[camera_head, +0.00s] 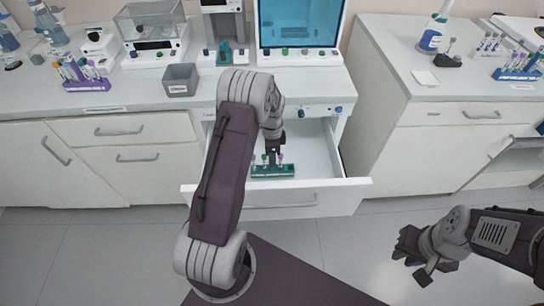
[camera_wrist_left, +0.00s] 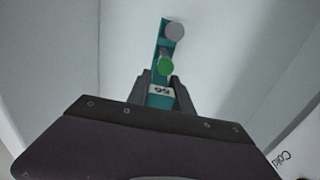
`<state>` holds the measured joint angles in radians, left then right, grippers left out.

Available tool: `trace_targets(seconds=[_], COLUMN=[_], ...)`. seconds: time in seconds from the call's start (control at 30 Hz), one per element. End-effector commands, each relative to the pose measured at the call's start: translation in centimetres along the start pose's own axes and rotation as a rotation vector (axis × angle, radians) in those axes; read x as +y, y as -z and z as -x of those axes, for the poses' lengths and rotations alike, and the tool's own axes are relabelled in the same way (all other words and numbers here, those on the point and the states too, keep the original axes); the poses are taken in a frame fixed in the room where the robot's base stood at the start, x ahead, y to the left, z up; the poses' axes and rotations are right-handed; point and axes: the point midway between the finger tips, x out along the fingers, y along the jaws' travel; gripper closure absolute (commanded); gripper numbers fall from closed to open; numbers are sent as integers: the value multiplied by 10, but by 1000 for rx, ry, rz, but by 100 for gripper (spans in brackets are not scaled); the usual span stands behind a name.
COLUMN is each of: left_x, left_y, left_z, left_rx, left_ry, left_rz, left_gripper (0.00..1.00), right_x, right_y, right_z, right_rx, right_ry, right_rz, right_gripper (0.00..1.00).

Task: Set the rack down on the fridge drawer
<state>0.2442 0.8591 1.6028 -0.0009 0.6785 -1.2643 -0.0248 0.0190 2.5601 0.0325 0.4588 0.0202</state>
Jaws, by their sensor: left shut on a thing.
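The teal rack (camera_head: 272,171) holds several capped tubes and is inside the open fridge drawer (camera_head: 318,152), near its front wall. My left gripper (camera_head: 272,155) is shut on the rack from above, and my left arm hides part of the drawer. I cannot tell whether the rack touches the drawer floor. My right gripper (camera_head: 412,262) is away from the drawer, at the lower right over the floor.
The drawer slides out below a cabinet with a blue-lit window (camera_head: 300,24). A grey bin (camera_head: 181,80) and a purple tube rack (camera_head: 84,76) stand on the left counter. A blue tube rack (camera_head: 517,73) stands on the right counter. The drawer's right part is bare.

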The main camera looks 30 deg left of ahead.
Motion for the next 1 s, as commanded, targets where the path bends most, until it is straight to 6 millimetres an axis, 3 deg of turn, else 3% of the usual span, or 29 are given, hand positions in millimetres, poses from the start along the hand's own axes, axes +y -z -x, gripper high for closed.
trace_targets(seconds=[1.0], left_x=[0], left_y=[0], left_z=[-9], left_rx=[0], left_ry=[1], left_rz=[0], left_gripper=[100], right_x=[0], right_y=[0], right_z=[2], right_rx=[0], right_ry=[0], right_rz=[0], right_gripper=[80])
